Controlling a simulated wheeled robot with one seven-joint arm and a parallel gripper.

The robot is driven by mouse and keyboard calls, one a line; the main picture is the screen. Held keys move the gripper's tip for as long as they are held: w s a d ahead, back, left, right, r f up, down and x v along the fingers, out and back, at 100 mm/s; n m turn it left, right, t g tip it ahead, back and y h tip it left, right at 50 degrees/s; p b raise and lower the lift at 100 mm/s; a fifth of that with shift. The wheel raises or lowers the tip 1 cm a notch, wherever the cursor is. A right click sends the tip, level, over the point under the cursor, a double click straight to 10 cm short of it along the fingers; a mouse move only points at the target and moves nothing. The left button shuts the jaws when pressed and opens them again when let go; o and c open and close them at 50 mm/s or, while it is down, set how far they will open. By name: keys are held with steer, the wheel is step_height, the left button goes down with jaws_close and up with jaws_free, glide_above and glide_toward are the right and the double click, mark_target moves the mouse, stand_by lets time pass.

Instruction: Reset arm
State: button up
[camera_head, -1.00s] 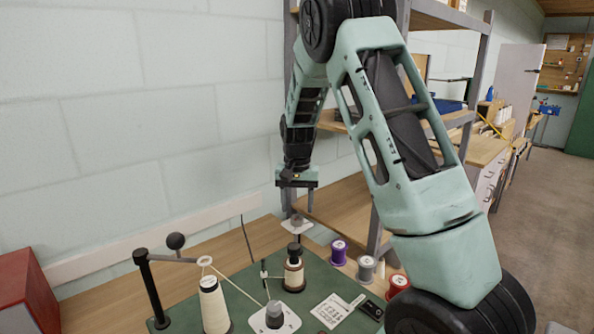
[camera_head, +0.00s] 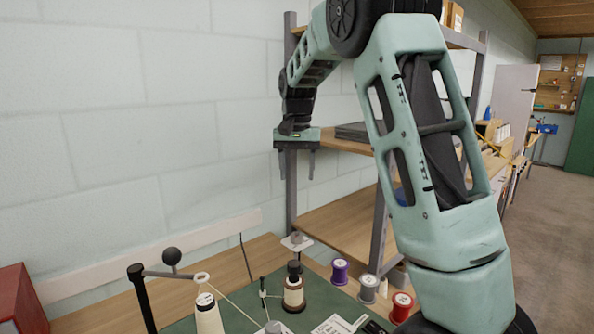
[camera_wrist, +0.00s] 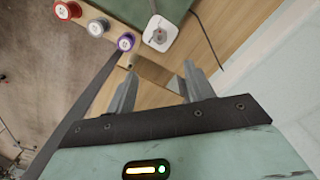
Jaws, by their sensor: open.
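My gripper (camera_head: 297,163) hangs high over the back of the table, in front of the shelf unit, with its fingers pointing down. Its two fingers stand apart with nothing between them; they also show spread in the wrist view (camera_wrist: 158,88). A cream thread cone (camera_head: 208,314) stands at the front left on the green mat (camera_head: 240,298), below a black post with a guide ring (camera_head: 202,277). A brown-and-cream spool (camera_head: 293,292) stands to its right. A pale thread runs from the ring towards a grey knob (camera_head: 273,327) at the bottom edge.
Purple (camera_head: 339,271), grey (camera_head: 368,288) and red (camera_head: 401,307) spools stand in a row on the right of the table. A small white square base (camera_head: 297,243) is at the back. A shelf unit (camera_head: 340,222) stands behind; a red box (camera_head: 22,300) is at far left.

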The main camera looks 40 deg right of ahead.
stand_by(0.3)
steer(key=s+a+f+n, duration=0.2)
steer(key=a+n, duration=0.1)
steer(key=a, duration=0.6)
steer(key=s+a+f+n+y, duration=0.1)
steer(key=s+a+f+n, duration=0.15)
steer(key=a, duration=0.65)
steer(key=s+a+f+n, duration=0.1)
steer(key=s+a+n, duration=0.2)
steer(key=a, duration=0.7)
steer(key=s+a+f+n, duration=0.3)
steer(key=s+a+n, duration=0.1)
steer(key=s, duration=0.6)
steer(key=s+a+f+n, duration=0.3)
steer(key=s+a+n, duration=0.2)
steer(key=s, duration=0.5)
steer(key=shift+a+f, duration=0.2)
steer(key=shift+a, duration=0.5)
